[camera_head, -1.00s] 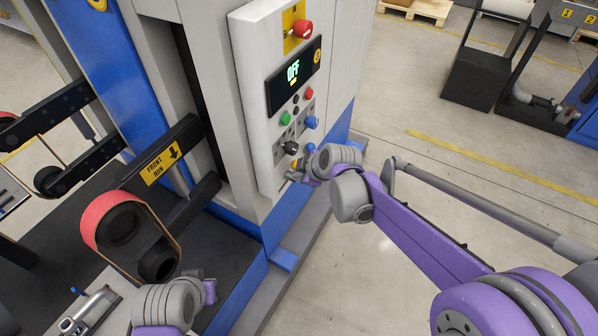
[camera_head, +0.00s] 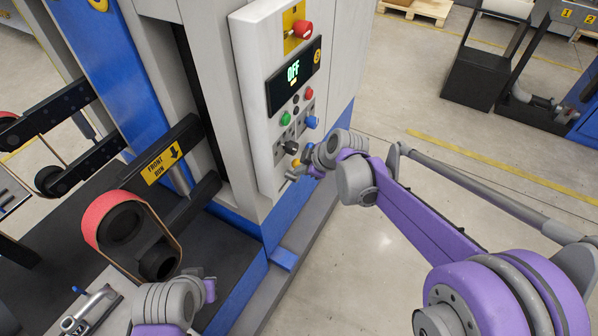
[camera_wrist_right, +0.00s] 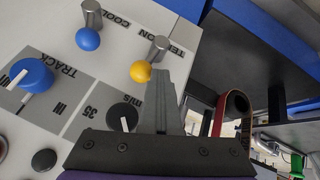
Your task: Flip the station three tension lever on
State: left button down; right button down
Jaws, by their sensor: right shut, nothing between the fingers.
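The tension lever has a yellow ball (camera_wrist_right: 140,72) on a grey metal stem, beside a partly hidden "TENSION" label in the right wrist view. The yellow ball also shows low on the white control panel (camera_head: 247,75) in the head view (camera_head: 296,162). The panel's display (camera_head: 293,72) reads OFF. My right gripper (camera_wrist_right: 162,78) is shut and empty, its fingertips just right of the ball; whether they touch it I cannot tell. In the head view my right gripper (camera_head: 291,177) is at the panel's lower edge. My left gripper (camera_head: 210,288) is low in the picture, its fingers unclear.
A blue-ball lever (camera_wrist_right: 88,39) labelled "COOL..." stands beside the tension lever. A blue track knob (camera_wrist_right: 34,74) and a black knob (camera_wrist_right: 122,116) are close by. A red button (camera_head: 303,29) tops the panel. A red belt roller (camera_head: 112,222) is at left.

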jog(key=shift+w+d+r+m+g+y, duration=0.1)
jog(key=shift+w+d+m+g+y, duration=0.15)
jog(key=shift+w+d+g+y, duration=0.3)
jog(key=shift+w+d+r+m+g+y, duration=0.1)
jog(key=shift+w+d+m+g+y, duration=0.2)
jog(key=shift+w+g, duration=0.45)
jog(key=shift+w+d+f, duration=0.1)
